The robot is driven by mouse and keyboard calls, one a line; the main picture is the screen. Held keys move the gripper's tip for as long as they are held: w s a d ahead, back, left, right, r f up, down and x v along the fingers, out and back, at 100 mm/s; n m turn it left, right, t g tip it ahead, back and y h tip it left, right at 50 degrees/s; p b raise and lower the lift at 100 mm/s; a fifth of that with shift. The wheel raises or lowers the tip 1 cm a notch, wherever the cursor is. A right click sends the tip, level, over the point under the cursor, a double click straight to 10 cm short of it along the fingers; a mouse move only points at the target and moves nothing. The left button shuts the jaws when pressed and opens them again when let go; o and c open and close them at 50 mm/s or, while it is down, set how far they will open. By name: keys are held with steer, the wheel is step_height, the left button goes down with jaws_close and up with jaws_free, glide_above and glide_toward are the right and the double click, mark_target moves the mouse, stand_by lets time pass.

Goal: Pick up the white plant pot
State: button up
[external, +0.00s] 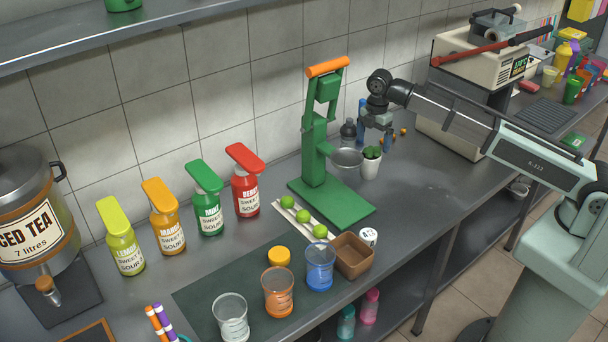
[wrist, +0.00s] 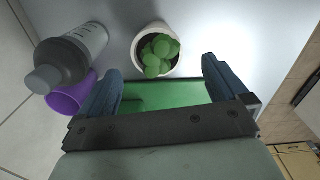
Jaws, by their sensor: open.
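The white plant pot (external: 370,168) holds a small green plant (external: 372,153) and stands upright on the metal counter, just right of the green press. In the wrist view the pot (wrist: 138,47) is seen from above, with green leaves (wrist: 160,54) over dark soil. My gripper (external: 376,146) is above and beside the pot, with empty space between its fingers. In the wrist view the open gripper (wrist: 160,85) has its two blue fingers apart, and the pot lies beyond the fingertips, nearer the left finger.
The green press (external: 318,150) with an orange handle stands close left of the pot. A grey bottle (wrist: 72,58) and a purple cup (wrist: 72,94) are near the left finger. The counter (external: 430,190) right of the pot is clear.

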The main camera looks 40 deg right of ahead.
mark_target(369, 163)
steer(key=shift+w+a+f, duration=0.1)
steer(key=shift+f, duration=2.45)
steer(key=shift+w+a+f, duration=0.1)
steer(key=shift+f, duration=2.4)
steer(key=shift+c, duration=0.2)
steer(key=c, duration=1.1)
